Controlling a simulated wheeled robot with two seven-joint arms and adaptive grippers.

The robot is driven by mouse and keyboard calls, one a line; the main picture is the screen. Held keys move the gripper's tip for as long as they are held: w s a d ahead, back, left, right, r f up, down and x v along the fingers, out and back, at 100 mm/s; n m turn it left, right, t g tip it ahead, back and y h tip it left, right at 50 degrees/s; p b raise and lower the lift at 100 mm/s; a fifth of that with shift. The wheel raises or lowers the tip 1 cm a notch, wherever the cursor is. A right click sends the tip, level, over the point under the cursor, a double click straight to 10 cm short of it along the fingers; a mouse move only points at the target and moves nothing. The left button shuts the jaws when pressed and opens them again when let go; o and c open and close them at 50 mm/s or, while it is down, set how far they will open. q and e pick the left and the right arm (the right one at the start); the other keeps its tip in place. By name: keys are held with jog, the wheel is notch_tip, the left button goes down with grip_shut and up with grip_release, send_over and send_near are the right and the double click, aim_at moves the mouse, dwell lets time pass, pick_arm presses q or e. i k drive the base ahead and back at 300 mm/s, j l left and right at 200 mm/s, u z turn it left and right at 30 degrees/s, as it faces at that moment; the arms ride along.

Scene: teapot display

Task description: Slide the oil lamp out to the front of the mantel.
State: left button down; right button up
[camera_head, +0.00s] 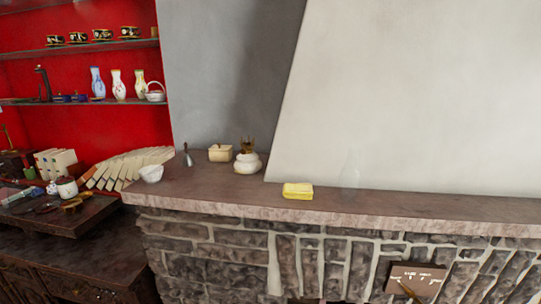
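On the mantel (420,207) stands a squat white round pot (247,164) with a brass-coloured piece (247,145) at its top or just behind it. A faint clear glass shape (350,175) stands farther right, near the pale wall. Either could be the oil lamp; I cannot tell which. Both stand back from the mantel's front edge. Neither of my grippers shows in the head view.
A white bowl (151,174), a small bell (187,156), a cream box (220,153) and a yellow block (298,191) also stand on the mantel. The yellow block is near the front edge. The mantel's right part looks clear. Books (130,166) lean at left.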

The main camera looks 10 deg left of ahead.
aim_at(249, 163)
jog(key=i+j+z, duration=0.1)
jog(key=z, duration=0.25)
jog(key=i+j+z, duration=0.15)
jog(key=z, duration=0.25)
jog(key=i, duration=0.1)
